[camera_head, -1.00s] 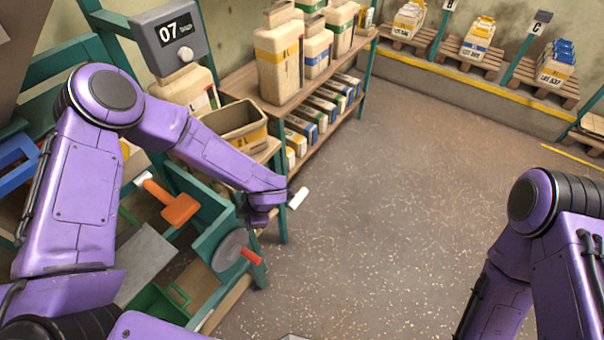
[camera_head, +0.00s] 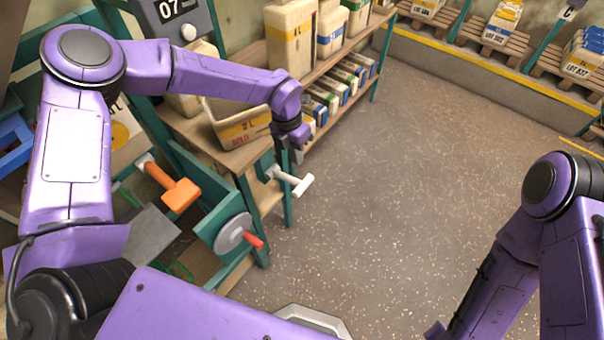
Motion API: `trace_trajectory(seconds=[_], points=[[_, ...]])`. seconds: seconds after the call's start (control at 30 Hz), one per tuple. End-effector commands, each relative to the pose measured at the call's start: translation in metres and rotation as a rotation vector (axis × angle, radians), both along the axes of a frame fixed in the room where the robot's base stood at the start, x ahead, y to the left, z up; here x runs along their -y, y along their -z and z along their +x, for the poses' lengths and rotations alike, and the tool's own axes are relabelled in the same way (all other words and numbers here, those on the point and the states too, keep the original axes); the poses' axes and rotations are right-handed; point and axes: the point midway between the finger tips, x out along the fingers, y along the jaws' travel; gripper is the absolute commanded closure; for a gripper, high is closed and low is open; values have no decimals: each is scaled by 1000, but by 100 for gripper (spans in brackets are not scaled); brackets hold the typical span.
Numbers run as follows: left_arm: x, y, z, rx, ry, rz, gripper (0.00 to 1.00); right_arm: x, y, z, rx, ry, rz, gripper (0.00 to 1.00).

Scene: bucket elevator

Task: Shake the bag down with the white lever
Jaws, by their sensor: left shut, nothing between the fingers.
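The white lever (camera_head: 303,185) sticks out on a grey shaft from the right side of the teal frame, over the floor. Its white grip shows fully. My left gripper (camera_head: 297,158) points down just above the lever's shaft, with a small gap seeming to lie between them. Its fingers are shut and hold nothing. A pale bag with a yellow mark (camera_head: 121,130) shows partly in the teal frame, behind my left arm. My right arm is at the right edge; its gripper is out of view.
An orange lever (camera_head: 176,190) and a red-handled disc (camera_head: 236,234) sit left of the white lever. A cream bin (camera_head: 236,122) stands on a wooden shelf behind the gripper. Pallets with bags (camera_head: 504,25) line the back. The floor to the right is clear.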

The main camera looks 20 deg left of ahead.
Motion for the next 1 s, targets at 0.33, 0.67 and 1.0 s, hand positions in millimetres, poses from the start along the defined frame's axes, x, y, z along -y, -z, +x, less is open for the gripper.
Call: trace_trajectory(seconds=[0.33,0.67,1.0], points=[[14,68,-6,-3,3,2,100,0,-19,0,0,0,0,57],[17,89,-6,1,1,1,100,0,-22,0,0,0,0,57],[23,92,-5,5,11,13,100,0,-17,0,0,0,0,57]])
